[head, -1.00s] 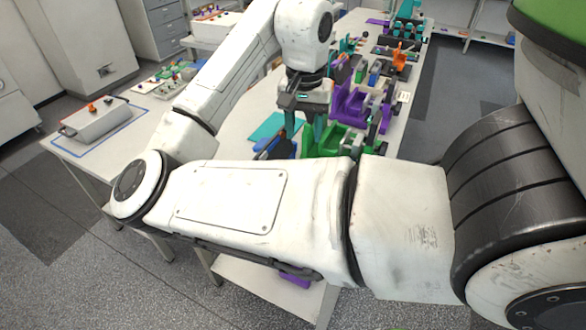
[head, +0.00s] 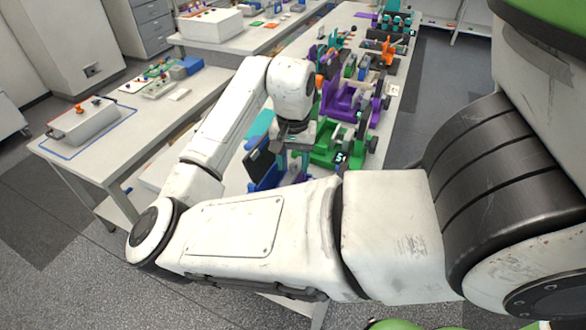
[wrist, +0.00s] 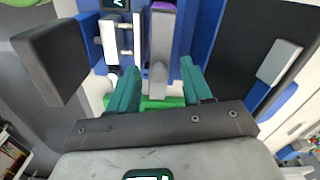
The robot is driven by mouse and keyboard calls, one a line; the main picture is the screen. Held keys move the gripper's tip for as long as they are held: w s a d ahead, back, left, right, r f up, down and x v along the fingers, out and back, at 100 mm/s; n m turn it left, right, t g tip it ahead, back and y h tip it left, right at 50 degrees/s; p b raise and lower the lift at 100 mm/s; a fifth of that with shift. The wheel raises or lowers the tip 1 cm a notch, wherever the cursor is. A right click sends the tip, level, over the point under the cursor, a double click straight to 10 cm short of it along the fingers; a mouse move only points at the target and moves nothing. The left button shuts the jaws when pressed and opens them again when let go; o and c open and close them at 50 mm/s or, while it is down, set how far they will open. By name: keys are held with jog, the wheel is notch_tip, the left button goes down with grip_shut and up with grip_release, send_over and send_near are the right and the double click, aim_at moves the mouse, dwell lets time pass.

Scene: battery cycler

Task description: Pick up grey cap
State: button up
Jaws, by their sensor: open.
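My gripper (wrist: 160,68) shows two teal fingers, open and apart in the wrist view. Between and beyond the fingertips is a grey upright bar (wrist: 160,50) with a purple top, set against a blue fixture (wrist: 183,35). A pale grey block (wrist: 281,62) lies on a black panel at the right. I cannot tell for certain which grey part is the cap. In the head view my gripper (head: 292,160) points down over the bench, beside a blue fixture with a black panel (head: 262,163). My arm hides part of that area.
Green (head: 325,155) and purple (head: 345,100) fixtures stand close behind and right of the gripper on the long bench (head: 232,177). A black block (wrist: 50,57) stands left of the fingers. A side table at the left holds a grey box (head: 88,120).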

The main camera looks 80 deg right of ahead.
jog(key=shift+f, duration=0.2)
grip_shut()
dwell(0.3)
